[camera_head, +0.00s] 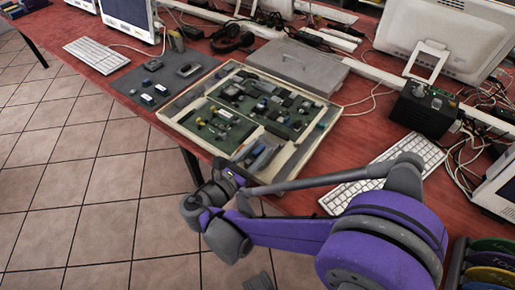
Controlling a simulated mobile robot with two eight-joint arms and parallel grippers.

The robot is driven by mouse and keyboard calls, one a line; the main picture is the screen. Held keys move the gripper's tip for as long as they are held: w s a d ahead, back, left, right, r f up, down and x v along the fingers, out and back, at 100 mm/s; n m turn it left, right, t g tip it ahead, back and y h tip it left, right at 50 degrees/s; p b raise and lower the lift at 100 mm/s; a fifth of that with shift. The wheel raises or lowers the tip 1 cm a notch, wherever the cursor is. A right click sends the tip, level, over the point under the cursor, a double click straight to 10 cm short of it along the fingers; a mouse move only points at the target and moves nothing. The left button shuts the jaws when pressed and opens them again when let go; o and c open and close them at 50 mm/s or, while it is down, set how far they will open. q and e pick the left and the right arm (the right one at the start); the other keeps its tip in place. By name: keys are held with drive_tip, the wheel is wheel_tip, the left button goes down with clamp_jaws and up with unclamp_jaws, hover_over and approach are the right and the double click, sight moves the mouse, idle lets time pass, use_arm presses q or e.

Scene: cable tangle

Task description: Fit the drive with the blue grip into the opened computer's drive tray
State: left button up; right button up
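The opened computer (185,133) lies flat on the red table, with green boards and small parts showing inside its pale case. Grey, box-like parts (262,155) sit in its near corner, but I cannot tell which part is the drive tray. Several small parts lie on a grey mat (130,85) to its left. One (161,88) looks white and bluish; I cannot tell whether it is the drive with the blue grip. My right gripper (224,176) is at the computer's near corner, by the table's front edge. Its fingers are too small and dark to read. My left gripper is not in view.
A grey cover panel (297,66) lies behind the computer. A white keyboard (385,172) and a black box (422,110) with cables stand to the right. Another keyboard (95,52), monitors and headphones (232,38) are at the back. Tiled floor (75,190) is in front.

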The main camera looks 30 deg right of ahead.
drive_tip(key=shift+o, duration=0.4)
drive_tip(key=shift+s+a+r, duration=0.1)
drive_tip(key=shift+a, duration=0.2)
drive_tip(key=p+v, duration=0.1)
drive_tip(key=v, duration=0.9)
drive_tip(key=shift+a+r+p, duration=0.1)
drive_tip(key=shift+p, duration=0.2)
wheel_tip(320, 180, up, 6)
drive_tip(key=p, duration=0.4)
